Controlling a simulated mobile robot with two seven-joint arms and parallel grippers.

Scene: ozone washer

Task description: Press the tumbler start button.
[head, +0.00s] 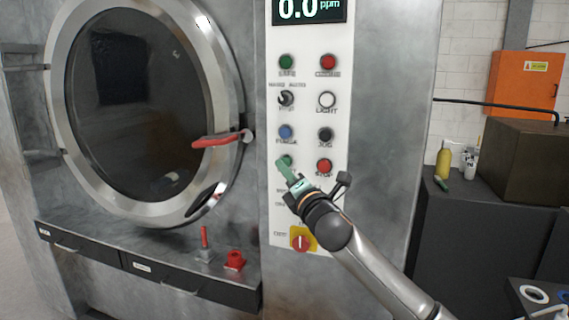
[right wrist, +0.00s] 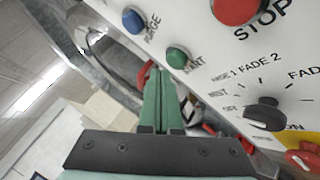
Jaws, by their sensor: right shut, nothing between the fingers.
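The green start button (right wrist: 178,57) shows in the right wrist view on the white panel, below the blue PURGE button and beside the red STOP button. Its label is partly cut off. My right gripper (right wrist: 158,75) has its green fingers shut together and empty. Their tips are close beside the start button, just left of it in the wrist view; I cannot tell whether they touch the panel. In the head view my right gripper (head: 284,166) is at the panel and largely covers the start button. My left gripper is not in view.
The white control panel (head: 309,110) carries other buttons close by: blue PURGE (head: 285,132), red STOP (head: 324,166) and a black one (head: 325,134). A red-yellow switch (head: 302,239) is below. The washer door's red handle (head: 221,140) juts out at the left.

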